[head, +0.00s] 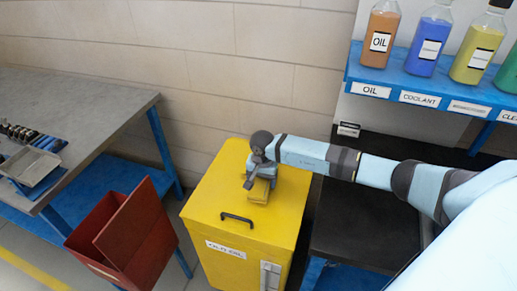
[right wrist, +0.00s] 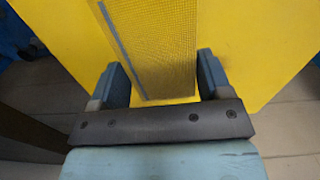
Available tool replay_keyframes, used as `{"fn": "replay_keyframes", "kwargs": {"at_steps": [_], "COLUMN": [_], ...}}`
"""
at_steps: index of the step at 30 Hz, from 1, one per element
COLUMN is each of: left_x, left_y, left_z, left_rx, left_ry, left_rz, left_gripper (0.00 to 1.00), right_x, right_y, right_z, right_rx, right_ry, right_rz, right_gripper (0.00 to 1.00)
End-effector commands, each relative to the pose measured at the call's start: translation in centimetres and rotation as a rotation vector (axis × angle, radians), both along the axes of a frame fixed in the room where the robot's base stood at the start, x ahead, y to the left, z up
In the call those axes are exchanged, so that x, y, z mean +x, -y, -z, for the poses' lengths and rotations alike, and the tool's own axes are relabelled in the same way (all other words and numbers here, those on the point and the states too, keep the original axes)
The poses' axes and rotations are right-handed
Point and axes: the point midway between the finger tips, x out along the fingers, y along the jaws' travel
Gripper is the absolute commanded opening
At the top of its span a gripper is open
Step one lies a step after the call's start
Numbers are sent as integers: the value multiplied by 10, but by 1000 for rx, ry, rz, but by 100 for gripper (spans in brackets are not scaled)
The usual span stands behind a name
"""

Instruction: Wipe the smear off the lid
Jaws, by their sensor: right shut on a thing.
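The yellow lid (head: 215,190) tops a yellow bin with a black handle (head: 237,219) near its front edge. My right gripper (head: 257,181) is over the back middle of the lid, shut on a yellow mesh-textured pad (head: 259,193). The pad also shows in the right wrist view (right wrist: 155,50), between the two fingers (right wrist: 164,75), with a grey strip along its left side. The pad is at or just above the lid; I cannot tell if it touches. I make out no smear; part of the lid is hidden by the gripper and pad. My left gripper is not in view.
A red open bin (head: 130,235) stands left of the yellow bin. A grey workbench (head: 75,100) with a tray (head: 32,168) is at the left. A blue shelf (head: 425,88) with bottles is at upper right. A dark surface (head: 365,225) lies right of the bin.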

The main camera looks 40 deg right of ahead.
Motion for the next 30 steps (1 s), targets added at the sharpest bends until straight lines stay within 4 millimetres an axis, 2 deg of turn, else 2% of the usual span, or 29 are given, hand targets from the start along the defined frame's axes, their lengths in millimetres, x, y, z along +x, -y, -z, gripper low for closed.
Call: {"fn": "replay_keyframes", "kwargs": {"at_steps": [3,12,30], "left_x": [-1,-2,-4], "left_y": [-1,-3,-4], "left_z": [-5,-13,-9], "left_rx": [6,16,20], "left_ry": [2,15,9], "left_rz": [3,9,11], "left_gripper": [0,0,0], "right_x": [2,3,3], "right_y": [3,8,8], "right_z": [-14,-38,-40], "right_rx": [-2,-1,0], "right_ry": [1,1,0], "right_rz": [5,16,18], "right_gripper": [49,49,49]}}
